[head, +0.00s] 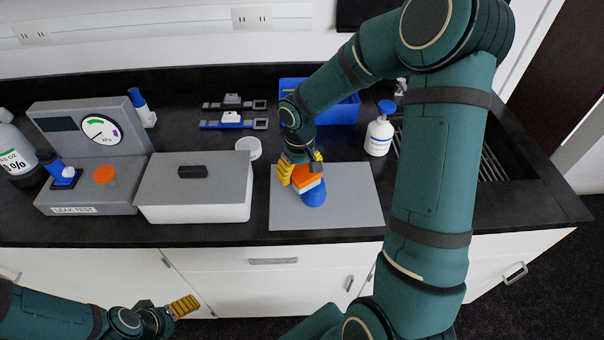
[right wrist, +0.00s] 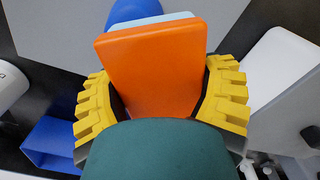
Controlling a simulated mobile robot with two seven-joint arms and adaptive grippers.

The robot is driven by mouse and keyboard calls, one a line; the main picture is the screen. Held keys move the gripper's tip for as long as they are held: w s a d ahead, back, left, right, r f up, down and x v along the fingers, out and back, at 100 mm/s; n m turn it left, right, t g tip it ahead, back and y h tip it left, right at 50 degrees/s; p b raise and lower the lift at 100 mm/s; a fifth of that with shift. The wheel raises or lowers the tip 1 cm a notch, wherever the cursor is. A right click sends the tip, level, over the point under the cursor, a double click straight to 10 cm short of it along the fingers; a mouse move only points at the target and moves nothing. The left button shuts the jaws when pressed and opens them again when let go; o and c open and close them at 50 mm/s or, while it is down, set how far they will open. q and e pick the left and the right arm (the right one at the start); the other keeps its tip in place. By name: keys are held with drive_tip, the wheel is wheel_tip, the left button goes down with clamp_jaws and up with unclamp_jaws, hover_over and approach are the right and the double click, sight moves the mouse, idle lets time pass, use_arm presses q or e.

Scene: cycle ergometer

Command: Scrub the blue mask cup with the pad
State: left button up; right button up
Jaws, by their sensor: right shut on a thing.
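My right gripper (head: 302,172) is shut on the pad, an orange block (head: 306,181) with a pale layer on its far side. In the right wrist view the yellow fingers grip the orange pad (right wrist: 155,70) from both sides. The blue mask cup (head: 314,196) sits on the grey mat (head: 350,200), partly hidden by the pad. It also shows as a blue curve behind the pad in the right wrist view (right wrist: 137,10). The pad is right against or just above the cup; I cannot tell which. My left gripper (head: 184,307) is at the lower left, in front of the counter, away from the cup.
A grey-lidded white box (head: 195,205) stands left of the mat, beside a leak-test gauge unit (head: 90,150). A small white pot (head: 249,148), a blue bin (head: 340,110) and a blue-capped bottle (head: 379,134) stand behind the mat. The mat's right part is clear.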

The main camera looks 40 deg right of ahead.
drive_tip(key=shift+s+d+r+p, duration=0.15)
drive_tip(key=shift+d+r+p, duration=0.1)
drive_tip(key=shift+r, duration=0.3)
drive_tip(key=shift+s+d+r+p, duration=0.15)
drive_tip(key=shift+r+p, duration=0.1)
drive_tip(key=shift+r, duration=0.25)
drive_tip(key=shift+w+a+r+p, duration=0.1)
drive_tip(key=shift+r+p, duration=0.3)
drive_tip(key=shift+r, duration=0.15)
drive_tip(key=shift+w+a+r+p, duration=0.1)
drive_tip(key=shift+r+p, duration=0.25)
drive_tip(key=shift+r, duration=0.2)
drive_tip(key=shift+s+d+r+p, duration=0.1)
drive_tip(key=shift+r+p, duration=0.6)
drive_tip(key=shift+r, duration=0.35)
use_arm(q)
drive_tip(key=r, duration=0.1)
drive_tip(key=s+r, duration=0.1)
drive_tip(key=r, duration=0.3)
drive_tip(key=shift+s+d, duration=0.2)
drive_tip(key=shift+d, duration=0.1)
